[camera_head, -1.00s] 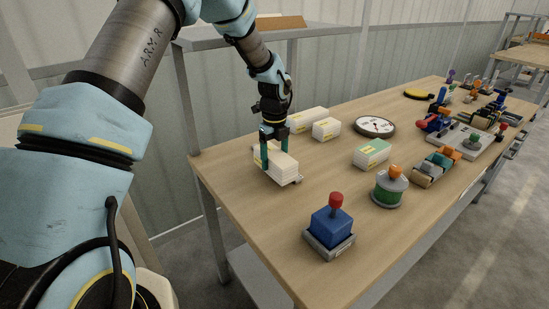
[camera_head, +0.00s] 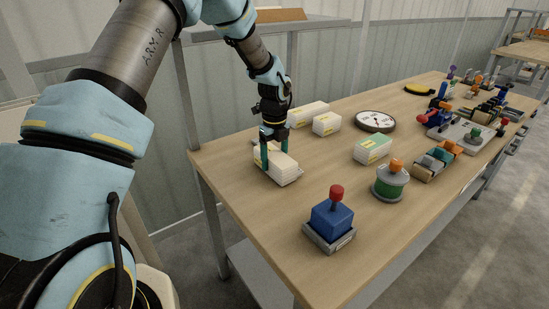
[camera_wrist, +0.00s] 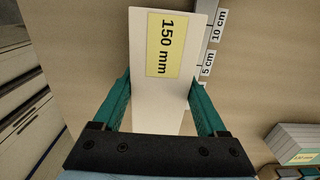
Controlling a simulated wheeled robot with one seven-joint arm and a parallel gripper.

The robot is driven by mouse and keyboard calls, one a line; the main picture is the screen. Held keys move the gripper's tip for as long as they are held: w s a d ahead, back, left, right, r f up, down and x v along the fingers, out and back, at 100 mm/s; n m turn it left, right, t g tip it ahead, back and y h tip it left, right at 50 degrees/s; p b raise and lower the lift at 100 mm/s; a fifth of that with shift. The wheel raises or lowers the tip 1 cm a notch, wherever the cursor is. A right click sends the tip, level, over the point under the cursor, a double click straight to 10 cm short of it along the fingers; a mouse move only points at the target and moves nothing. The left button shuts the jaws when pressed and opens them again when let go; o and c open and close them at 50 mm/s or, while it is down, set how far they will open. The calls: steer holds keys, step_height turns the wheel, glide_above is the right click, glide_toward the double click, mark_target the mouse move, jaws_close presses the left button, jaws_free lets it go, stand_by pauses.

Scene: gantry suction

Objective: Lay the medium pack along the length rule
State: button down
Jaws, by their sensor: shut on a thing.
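The medium pack (camera_wrist: 146,94) is a white block with a yellow "150 mm" label, seen in the wrist view between the two green fingers of my gripper (camera_wrist: 160,103). The fingers are shut on its sides. In the head view the pack (camera_head: 281,163) is at the near-left part of the table, under my gripper (camera_head: 274,153). The length rule (camera_wrist: 210,48), grey with "5 cm" and "10 cm" marks, runs along the right side of the pack in the wrist view. Part of the rule is hidden by the pack, and I cannot tell whether they touch.
White packs (camera_head: 326,124) and a green-and-white pack (camera_head: 372,150) stand on the wooden table (camera_head: 285,215). A dial (camera_head: 375,121), a green spool (camera_head: 390,182) and a blue block with a red knob (camera_head: 331,218) are also there.

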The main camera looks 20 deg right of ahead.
mark_target(275, 154)
steer(key=shift+f, duration=0.1)
jaws_free()
step_height(275, 154, up, 8)
steer(key=shift+f+b, duration=0.25)
steer(key=shift+b, duration=0.8)
